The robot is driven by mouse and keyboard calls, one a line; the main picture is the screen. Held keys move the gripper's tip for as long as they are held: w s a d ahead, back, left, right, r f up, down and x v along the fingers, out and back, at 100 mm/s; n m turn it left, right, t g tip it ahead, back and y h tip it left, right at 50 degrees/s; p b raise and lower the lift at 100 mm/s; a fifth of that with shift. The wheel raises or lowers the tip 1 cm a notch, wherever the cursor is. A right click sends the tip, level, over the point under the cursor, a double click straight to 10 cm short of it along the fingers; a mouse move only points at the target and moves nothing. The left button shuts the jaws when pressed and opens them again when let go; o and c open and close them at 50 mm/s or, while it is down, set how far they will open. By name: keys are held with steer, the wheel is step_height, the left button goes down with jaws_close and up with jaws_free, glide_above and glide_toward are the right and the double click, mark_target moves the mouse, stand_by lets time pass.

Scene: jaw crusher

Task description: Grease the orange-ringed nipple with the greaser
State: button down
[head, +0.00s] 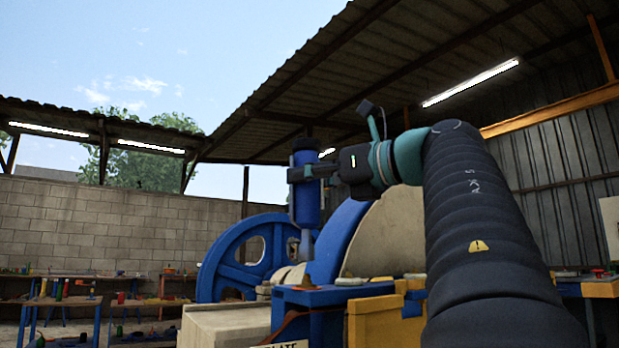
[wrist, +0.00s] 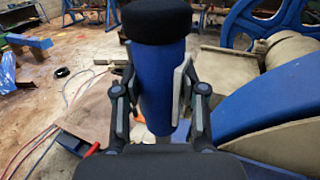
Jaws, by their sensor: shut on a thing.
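The greaser (head: 307,205) is a blue cylinder with a dark cap and a thin grey nozzle pointing down. My gripper (head: 308,173) is shut around its upper body and holds it upright. In the wrist view the greaser (wrist: 160,85) stands between the two fingers of my gripper (wrist: 157,92), its black cap towards the camera. A small orange piece (head: 307,282) sits on the blue housing below the nozzle; it may be the orange-ringed nipple, but it is too small to tell. The nozzle tip appears above it. In the wrist view the nozzle tip is hidden.
The crusher's blue spoked flywheel (head: 235,262) stands behind the greaser, and a large blue-rimmed wheel (head: 345,235) is close to its right. A yellow block (head: 372,322) and the blue housing (head: 320,298) lie below. Workbenches (head: 75,300) with small items stand at left.

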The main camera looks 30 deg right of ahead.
steer(key=shift+f, duration=0.25)
steer(key=shift+f+b, duration=1.05)
steer(key=shift+b, duration=0.05)
steer(key=shift+f, duration=0.2)
steer(key=shift+r, duration=0.15)
stand_by(0.3)
steer(key=shift+r+p, duration=0.65)
steer(key=shift+r, duration=0.05)
steer(key=shift+f+b, duration=0.65)
steer(key=shift+f, duration=0.05)
stand_by(1.0)
steer(key=shift+r+p, duration=0.7)
steer(key=shift+p, duration=0.05)
steer(key=shift+f+b, duration=0.65)
steer(key=shift+f, duration=0.05)
stand_by(1.0)
